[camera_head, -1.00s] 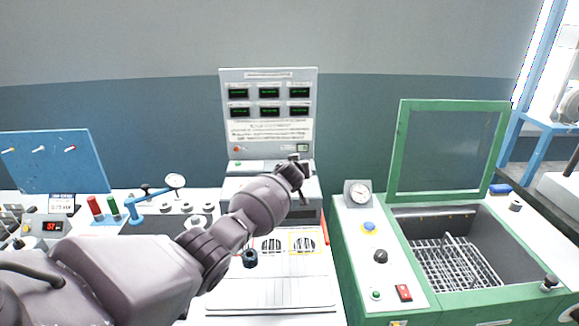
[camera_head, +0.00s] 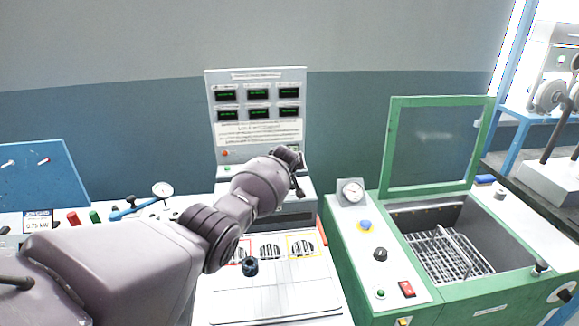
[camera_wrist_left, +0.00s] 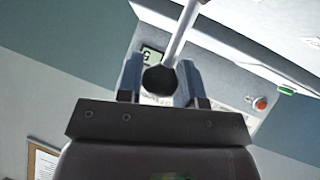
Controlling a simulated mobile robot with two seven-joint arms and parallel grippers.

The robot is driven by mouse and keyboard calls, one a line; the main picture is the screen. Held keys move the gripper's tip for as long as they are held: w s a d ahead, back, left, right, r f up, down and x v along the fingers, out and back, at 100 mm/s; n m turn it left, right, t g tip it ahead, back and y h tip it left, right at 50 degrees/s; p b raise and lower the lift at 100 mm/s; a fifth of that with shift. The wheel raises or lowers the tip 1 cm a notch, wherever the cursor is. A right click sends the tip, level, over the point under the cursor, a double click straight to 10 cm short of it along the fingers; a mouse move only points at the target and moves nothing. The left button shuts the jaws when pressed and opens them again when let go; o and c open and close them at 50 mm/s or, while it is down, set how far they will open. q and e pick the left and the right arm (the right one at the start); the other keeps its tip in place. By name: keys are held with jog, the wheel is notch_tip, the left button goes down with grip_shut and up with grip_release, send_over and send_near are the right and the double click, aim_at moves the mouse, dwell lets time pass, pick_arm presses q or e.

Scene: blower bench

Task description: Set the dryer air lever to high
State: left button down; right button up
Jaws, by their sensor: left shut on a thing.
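The dryer air lever shows in the left wrist view as a pale grey rod (camera_wrist_left: 182,35) ending in a black knob (camera_wrist_left: 158,80). My left gripper (camera_wrist_left: 160,84) is shut on this knob, with one finger on each side. In the head view my left gripper (camera_head: 296,161) is at the lower right of the grey display panel (camera_head: 257,105). My arm and gripper hide the lever there, so I cannot tell its setting. My right gripper is not in view.
A green-framed machine (camera_head: 345,235) with an open lid (camera_head: 435,143) and a wire basket (camera_head: 450,255) stands at right. A dark round knob (camera_head: 250,266) sits on the white bench front below my arm. A blue board (camera_head: 35,185) stands at left.

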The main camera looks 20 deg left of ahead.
pick_arm(q)
jog(key=shift+w+a+g, duration=0.2)
jog(key=shift+w+g, duration=0.05)
jog(key=shift+g, duration=0.05)
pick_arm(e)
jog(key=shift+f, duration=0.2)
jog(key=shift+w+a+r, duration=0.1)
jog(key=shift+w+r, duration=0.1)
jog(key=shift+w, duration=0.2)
pick_arm(q)
jog(key=c, duration=0.8)
grip_release()
jog(key=shift+f, duration=0.1)
jog(key=shift+p+v, duration=0.55)
jog(key=shift+v, duration=0.25)
jog(key=shift+s+d+r+p, duration=0.1)
jog(key=shift+s+r+p, duration=0.4)
jog(key=shift+p, duration=0.1)
jog(key=shift+p+v, duration=0.4)
jog(key=shift+v, duration=3.5)
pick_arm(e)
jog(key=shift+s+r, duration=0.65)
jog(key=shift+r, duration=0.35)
